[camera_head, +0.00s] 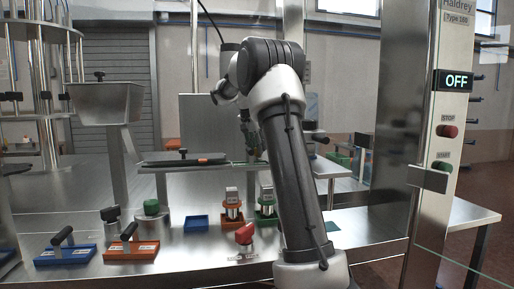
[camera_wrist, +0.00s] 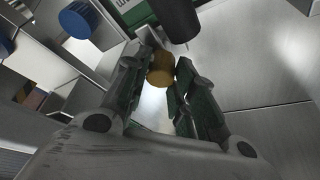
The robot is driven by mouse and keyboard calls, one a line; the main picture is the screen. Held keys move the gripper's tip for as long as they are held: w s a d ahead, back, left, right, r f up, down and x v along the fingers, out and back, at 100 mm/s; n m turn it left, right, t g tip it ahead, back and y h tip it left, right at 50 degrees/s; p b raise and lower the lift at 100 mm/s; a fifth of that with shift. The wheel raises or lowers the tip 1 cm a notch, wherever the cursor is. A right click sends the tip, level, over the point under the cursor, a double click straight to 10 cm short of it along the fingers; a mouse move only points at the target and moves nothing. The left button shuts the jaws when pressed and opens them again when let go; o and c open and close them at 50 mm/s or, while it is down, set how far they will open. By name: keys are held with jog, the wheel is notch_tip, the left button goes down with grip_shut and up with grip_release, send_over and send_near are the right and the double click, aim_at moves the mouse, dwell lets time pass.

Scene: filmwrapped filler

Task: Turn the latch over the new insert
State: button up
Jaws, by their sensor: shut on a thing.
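My gripper (camera_wrist: 162,66) is closed around a short brass-coloured knob (camera_wrist: 160,72), which looks like the latch; the fingers sit on either side of it. Just beyond the knob is a green plate with a white label (camera_wrist: 131,8), cut off by the top edge, which looks like the insert. A dark cylinder (camera_wrist: 180,18), probably its handle, stands beside the knob. In the head view, my gripper (camera_head: 251,138) hangs behind my arm over the machine; the knob and green insert are hidden there.
A blue insert (camera_head: 64,255) and an orange insert (camera_head: 131,252) with black handles lie on the steel table at the front left. A red knob (camera_head: 245,234) and a blue tray (camera_head: 196,223) are near the middle. A post with an OFF display (camera_head: 455,81) stands right.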

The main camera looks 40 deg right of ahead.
jog(key=o, duration=0.7)
jog(key=shift+o, duration=0.2)
jog(key=v, duration=1.2)
jog(key=s+a+n+t+y, duration=0.1)
jog(key=s+a+n, duration=0.4)
jog(key=s+a, duration=0.4)
jog(key=s+a+f+n+t+y, duration=0.1)
jog(key=s+a+f+n, duration=0.3)
jog(key=s+f, duration=0.5)
jog(key=s+a+f+n+t+y, duration=0.1)
jog(key=s+a+f+n, duration=0.4)
jog(key=s+f, duration=0.5)
jog(key=s+a+y, duration=0.1)
jog(key=s, duration=0.5)
jog(key=shift+a, duration=0.4)
